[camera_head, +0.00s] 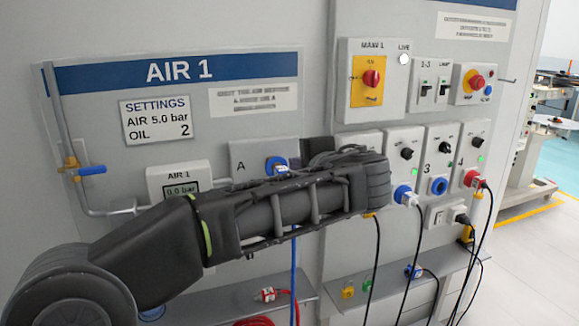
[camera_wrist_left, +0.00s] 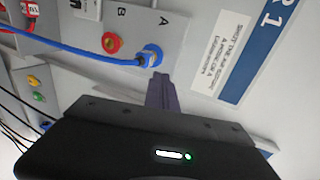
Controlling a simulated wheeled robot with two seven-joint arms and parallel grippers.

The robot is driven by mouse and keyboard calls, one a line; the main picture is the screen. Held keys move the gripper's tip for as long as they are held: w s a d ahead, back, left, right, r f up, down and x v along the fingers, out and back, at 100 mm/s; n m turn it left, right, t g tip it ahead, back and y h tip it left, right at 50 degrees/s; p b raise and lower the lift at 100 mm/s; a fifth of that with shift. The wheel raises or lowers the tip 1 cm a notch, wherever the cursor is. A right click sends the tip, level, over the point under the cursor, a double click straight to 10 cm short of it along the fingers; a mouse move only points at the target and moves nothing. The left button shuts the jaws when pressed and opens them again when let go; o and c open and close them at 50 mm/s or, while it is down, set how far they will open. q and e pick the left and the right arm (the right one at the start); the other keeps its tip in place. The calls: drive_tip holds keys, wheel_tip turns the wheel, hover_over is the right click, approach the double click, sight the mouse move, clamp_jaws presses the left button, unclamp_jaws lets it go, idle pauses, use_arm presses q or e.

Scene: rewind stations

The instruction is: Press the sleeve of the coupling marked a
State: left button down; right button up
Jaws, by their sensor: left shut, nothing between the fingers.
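The coupling marked A (camera_head: 277,165) is a blue ring on a grey plate, right of the letter A. In the left wrist view the coupling (camera_wrist_left: 150,55) has a blue hose (camera_wrist_left: 90,50) plugged in. My left gripper (camera_wrist_left: 160,79) is shut and empty, its fingertips close to the coupling's edge; I cannot tell whether they touch it. In the head view my left arm crosses in front of the panel and hides most of the gripper and the plate's lower part. My right gripper is not in view.
A red coupling (camera_wrist_left: 111,42) by the letter B sits beside it. The AIR 1 gauge box (camera_head: 178,180) and a blue-handled valve (camera_head: 90,170) are on the left. Sockets with plugs and hanging black cables (camera_head: 408,250) are on the right. A grey shelf (camera_head: 215,305) runs below.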

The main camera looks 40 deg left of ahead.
use_arm(q)
drive_tip(key=shift+v, duration=1)
